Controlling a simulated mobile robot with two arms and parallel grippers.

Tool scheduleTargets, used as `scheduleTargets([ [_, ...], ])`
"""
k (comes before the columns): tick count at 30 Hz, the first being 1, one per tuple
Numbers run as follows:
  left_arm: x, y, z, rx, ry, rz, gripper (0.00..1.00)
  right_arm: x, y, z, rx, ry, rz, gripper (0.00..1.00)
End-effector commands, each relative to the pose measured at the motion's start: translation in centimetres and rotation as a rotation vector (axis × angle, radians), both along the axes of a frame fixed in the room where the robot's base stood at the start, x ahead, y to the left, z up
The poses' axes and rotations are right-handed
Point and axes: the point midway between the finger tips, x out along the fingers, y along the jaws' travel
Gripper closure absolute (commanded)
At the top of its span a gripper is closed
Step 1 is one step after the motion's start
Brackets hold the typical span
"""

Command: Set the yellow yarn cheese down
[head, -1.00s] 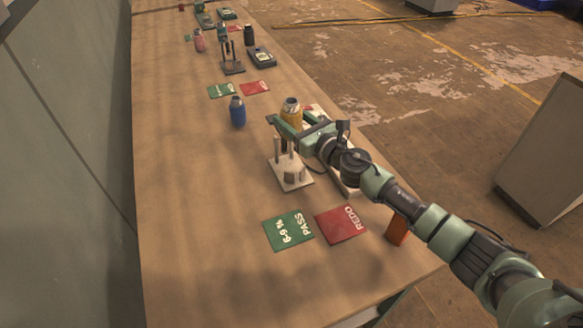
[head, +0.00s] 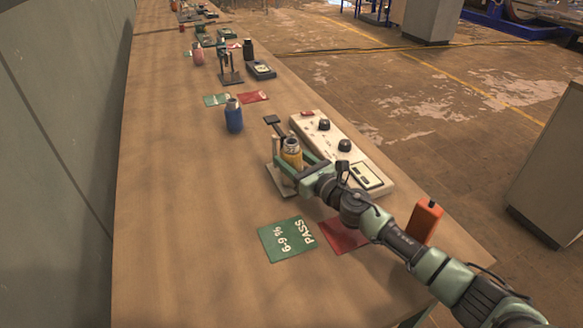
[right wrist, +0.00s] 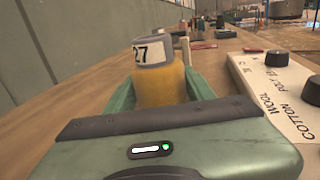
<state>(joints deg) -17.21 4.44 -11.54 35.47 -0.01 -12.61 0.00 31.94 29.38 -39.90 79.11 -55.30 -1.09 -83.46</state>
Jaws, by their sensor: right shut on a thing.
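The yellow yarn cheese (head: 291,156) is upright between the fingers of my right gripper (head: 293,165), which is shut on it. In the right wrist view the cheese (right wrist: 160,86) shows a pale top marked 27, with a green finger on each side. I cannot tell whether the cheese touches the stand or table. My left gripper is not in view.
A white meter (head: 335,145) with black knobs stands right of the gripper. A green PASS card (head: 286,240) and a partly covered red card (head: 342,236) lie nearer. An orange device (head: 424,222) stands by the right edge. A blue cheese (head: 233,116) stands farther left. The left table is clear.

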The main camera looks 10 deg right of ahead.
Motion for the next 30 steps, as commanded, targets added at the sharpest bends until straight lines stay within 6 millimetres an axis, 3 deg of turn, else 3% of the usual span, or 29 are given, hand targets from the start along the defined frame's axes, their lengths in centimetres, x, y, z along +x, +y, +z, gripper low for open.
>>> scheduleTargets([
  [11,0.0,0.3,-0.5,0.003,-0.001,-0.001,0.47,0.0,0.0,-0.5,0.000,-0.001,0.000,0.90],
  [12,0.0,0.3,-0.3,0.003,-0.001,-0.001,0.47,0.0,0.0,-0.3,0.000,-0.001,0.000,0.35],
  [13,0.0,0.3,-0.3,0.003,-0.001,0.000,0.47,0.0,0.0,-0.3,0.000,-0.001,0.000,0.27],
  [14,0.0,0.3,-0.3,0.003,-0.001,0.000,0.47,0.0,0.0,-0.3,0.000,-0.001,0.000,0.24],
  [25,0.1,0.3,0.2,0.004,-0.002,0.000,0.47,0.0,0.0,0.2,0.000,-0.001,0.000,0.24],
  [30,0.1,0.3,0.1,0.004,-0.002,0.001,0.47,-2.3,-1.3,-0.1,-0.003,0.001,-0.001,0.24],
])
